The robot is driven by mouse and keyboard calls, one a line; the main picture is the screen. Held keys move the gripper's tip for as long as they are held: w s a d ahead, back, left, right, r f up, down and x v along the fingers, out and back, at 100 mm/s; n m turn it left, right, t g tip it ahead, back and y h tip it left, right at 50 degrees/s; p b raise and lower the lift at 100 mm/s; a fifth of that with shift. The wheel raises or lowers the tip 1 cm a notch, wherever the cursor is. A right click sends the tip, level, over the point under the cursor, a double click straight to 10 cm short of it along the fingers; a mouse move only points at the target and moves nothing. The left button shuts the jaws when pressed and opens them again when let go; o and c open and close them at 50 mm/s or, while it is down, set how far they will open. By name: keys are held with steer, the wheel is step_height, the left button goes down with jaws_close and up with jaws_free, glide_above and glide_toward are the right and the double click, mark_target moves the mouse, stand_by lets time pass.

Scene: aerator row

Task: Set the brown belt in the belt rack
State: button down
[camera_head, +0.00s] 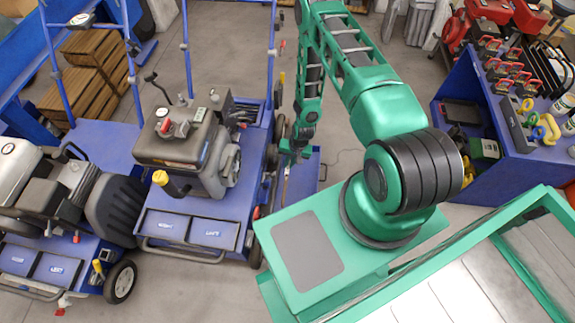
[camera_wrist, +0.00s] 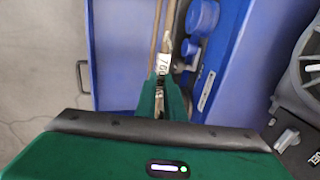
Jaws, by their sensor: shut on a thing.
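My gripper (camera_head: 296,148) hangs beside the right end of the middle blue cart, pointing down. In the wrist view, my gripper (camera_wrist: 163,103) is shut on the brown belt (camera_wrist: 157,40). Two narrow brown strands run away from the fingers, with a white tag reading roughly "760" close to the tips. In the head view only a thin brown sliver of the belt (camera_head: 286,185) shows below the gripper. A black rack with upright slots (camera_head: 549,62) stands on the blue table at the far right; I cannot tell if it is the belt rack.
The middle blue cart (camera_head: 185,222) carries a grey engine (camera_head: 185,145). Blue caps (camera_wrist: 203,15) lie close right of the belt. The blue table (camera_head: 500,165) holds red-handled tools and coloured rolls (camera_head: 548,128).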

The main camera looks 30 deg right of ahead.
steer(key=shift+s+d+r, duration=0.15)
steer(key=shift+d+r, duration=0.1)
steer(key=shift+r, duration=0.7)
steer(key=shift+s+d+r, duration=0.15)
steer(key=shift+d+r, duration=0.05)
steer(key=shift+r, duration=0.7)
steer(key=shift+s+d+r, duration=0.15)
steer(key=shift+d+r, duration=0.1)
steer(key=shift+r, duration=0.7)
